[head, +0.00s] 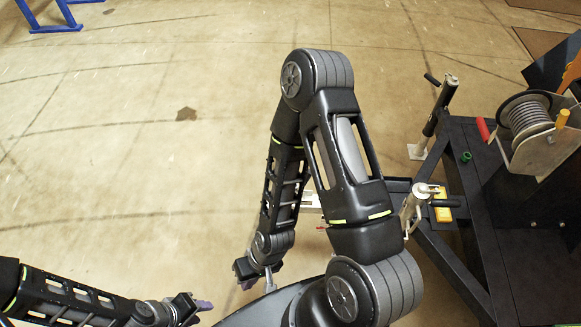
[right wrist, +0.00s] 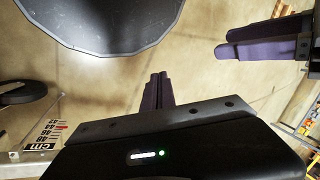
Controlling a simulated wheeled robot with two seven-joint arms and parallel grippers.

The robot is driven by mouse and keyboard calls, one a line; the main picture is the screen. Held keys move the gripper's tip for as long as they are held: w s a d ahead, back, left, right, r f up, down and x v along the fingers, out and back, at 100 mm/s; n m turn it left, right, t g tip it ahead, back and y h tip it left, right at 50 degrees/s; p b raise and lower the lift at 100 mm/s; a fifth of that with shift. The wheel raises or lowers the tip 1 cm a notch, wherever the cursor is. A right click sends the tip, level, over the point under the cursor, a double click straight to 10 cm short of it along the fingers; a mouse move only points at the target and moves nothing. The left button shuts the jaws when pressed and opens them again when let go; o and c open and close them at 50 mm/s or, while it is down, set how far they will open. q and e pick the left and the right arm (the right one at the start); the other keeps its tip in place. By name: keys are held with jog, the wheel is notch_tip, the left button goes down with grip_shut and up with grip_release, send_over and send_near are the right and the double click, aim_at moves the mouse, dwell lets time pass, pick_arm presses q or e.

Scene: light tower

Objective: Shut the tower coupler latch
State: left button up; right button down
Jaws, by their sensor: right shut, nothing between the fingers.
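The light tower's dark trailer frame (head: 455,245) stands at the right in the head view. Its drawbar runs left behind my right arm, where a pale metal piece (head: 311,200) and a small red part (head: 321,228) show. I cannot make out the coupler latch; my right arm covers much of that area. My right gripper (head: 246,283) points down and left, left of the pale piece. In the right wrist view its purple fingers (right wrist: 158,92) are together and empty. My left gripper (head: 200,308) is at the lower left; its purple fingers also show in the right wrist view (right wrist: 260,40).
A silver upright jack (head: 415,208) stands on the frame beside my right arm. A black post (head: 436,110) and a cable winch (head: 525,115) are farther right. A number scale (right wrist: 50,132) shows at the wrist view's lower left.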

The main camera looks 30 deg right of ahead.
jog(key=w+d+n+b, duration=0.5)
jog(key=w+d+b, duration=0.15)
jog(key=w, duration=0.35)
jog(key=w+d+n+b, duration=0.45)
jog(key=w+b, duration=0.25)
jog(key=w, duration=0.2)
jog(key=w+d+r+n+h+b, duration=0.1)
jog(key=d+r+n+h+b, duration=0.3)
jog(key=d+r, duration=0.8)
jog(key=d+n+b, duration=0.1)
jog(key=d+b, duration=0.1)
jog(key=d, duration=0.2)
jog(key=shift+w+r, duration=0.25)
jog(key=shift+w, duration=0.15)
